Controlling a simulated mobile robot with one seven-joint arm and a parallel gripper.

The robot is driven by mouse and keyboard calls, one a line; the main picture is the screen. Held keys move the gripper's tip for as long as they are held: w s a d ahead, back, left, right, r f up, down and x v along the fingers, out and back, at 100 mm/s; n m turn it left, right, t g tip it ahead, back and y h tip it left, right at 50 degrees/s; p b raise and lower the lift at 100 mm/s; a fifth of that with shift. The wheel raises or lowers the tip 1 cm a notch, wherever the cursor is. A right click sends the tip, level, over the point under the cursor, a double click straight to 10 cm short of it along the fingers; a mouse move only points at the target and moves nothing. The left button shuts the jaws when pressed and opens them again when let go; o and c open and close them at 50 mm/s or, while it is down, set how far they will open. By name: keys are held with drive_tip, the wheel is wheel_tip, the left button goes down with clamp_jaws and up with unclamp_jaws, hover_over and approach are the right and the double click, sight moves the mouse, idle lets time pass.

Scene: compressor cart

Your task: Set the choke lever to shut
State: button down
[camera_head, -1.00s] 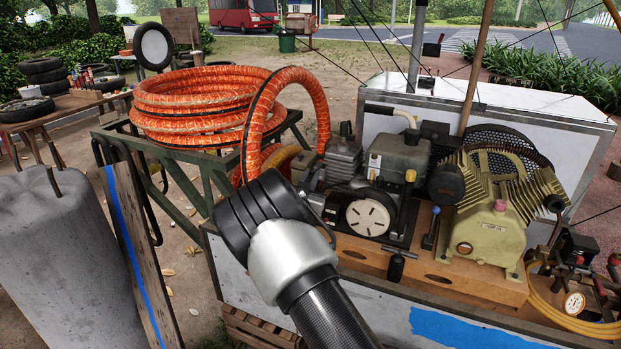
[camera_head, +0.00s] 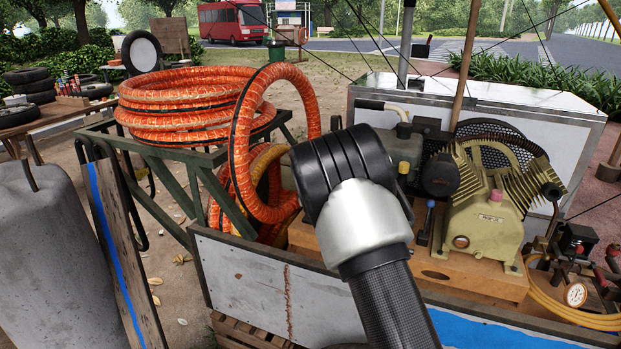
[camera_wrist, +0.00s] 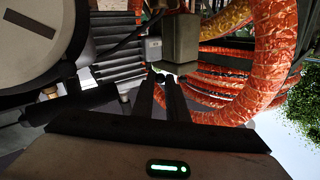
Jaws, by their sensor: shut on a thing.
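In the wrist view the two dark fingers of my gripper (camera_wrist: 168,90) are close together, their tips at a small dark part beneath a grey-green box (camera_wrist: 181,40) on the engine. This part appears to be the choke lever (camera_wrist: 160,77); it is tiny and mostly hidden by the fingertips, so its setting cannot be read. The finned cylinder (camera_wrist: 116,55) is just left of it, and the round starter cover (camera_wrist: 35,38) is at the upper left. In the head view my black and silver wrist hides the fingers, the lever and most of the engine (camera_head: 398,150).
A coiled orange hose (camera_head: 195,100) lies on a green frame, and a loop of it (camera_wrist: 272,70) hangs close to the right of my fingers. The tan compressor (camera_head: 487,222) stands right of the engine. The cart's grey side panel (camera_head: 245,285) runs in front.

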drive_tip(key=shift+d+r, duration=0.1)
drive_tip(key=c, duration=1.7)
unclamp_jaws()
drive_tip(key=shift+c, duration=0.2)
drive_tip(key=shift+s, duration=0.15)
drive_tip(key=v, duration=1.7)
